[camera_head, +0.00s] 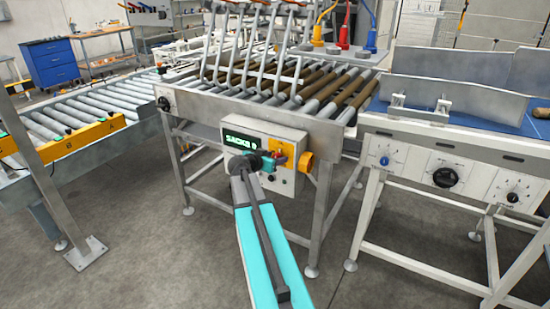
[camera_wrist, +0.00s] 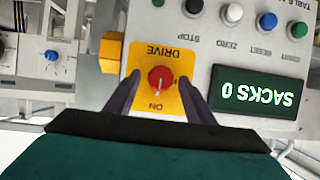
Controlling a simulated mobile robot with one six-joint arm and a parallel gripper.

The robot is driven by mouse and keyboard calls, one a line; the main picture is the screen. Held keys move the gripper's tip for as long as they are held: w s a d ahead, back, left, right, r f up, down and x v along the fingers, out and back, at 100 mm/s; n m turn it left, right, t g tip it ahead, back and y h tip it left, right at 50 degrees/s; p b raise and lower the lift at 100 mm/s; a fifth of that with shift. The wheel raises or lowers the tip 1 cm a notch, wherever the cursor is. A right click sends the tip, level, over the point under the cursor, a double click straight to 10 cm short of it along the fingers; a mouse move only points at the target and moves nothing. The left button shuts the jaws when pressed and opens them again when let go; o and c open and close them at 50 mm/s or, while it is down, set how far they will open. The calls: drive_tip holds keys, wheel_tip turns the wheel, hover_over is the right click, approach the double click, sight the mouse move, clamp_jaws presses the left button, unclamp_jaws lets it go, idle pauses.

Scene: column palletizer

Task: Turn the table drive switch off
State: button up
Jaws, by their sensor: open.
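The drive switch is a red rotary knob (camera_wrist: 160,79) on a yellow plate (camera_wrist: 157,63) marked DRIVE and ON, upside down in the wrist view. A small light mark on the knob seems to face the ON side. My gripper (camera_wrist: 160,88) is open, with one dark finger on each side of the knob. I cannot tell whether the fingers touch it. In the head view my gripper (camera_head: 278,159) is at the front of the control box (camera_head: 236,124), by its yellow plate (camera_head: 287,146), and largely hides the knob.
A green SACKS 0 display (camera_wrist: 258,92) and several buttons share the box. An orange part (camera_head: 304,162) juts from its right side. The roller table (camera_head: 205,103) stands behind. A white bench with dials (camera_head: 420,160) is at right; open floor lies in front.

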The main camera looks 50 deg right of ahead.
drive_tip(key=shift+d, duration=0.1)
drive_tip(key=shift+c, duration=0.2)
drive_tip(key=c, duration=1)
drive_tip(key=shift+w+f+b, duration=0.1)
drive_tip(key=shift+b, duration=0.3)
drive_tip(key=n+g+h+b, duration=0.1)
drive_tip(key=n+g+b, duration=0.1)
drive_tip(key=n, duration=0.2)
drive_tip(key=n+g+h+b, duration=0.2)
drive_tip(key=n+b, duration=0.1)
drive_tip(key=n, duration=0.2)
drive_tip(key=w+f+n+g+h+b, duration=0.1)
drive_tip(key=n+g+b, duration=0.1)
drive_tip(key=n, duration=0.2)
drive_tip(key=shift+a+h, duration=0.2)
drive_tip(key=shift+h, duration=0.2)
drive_tip(key=shift+n, duration=0.4)
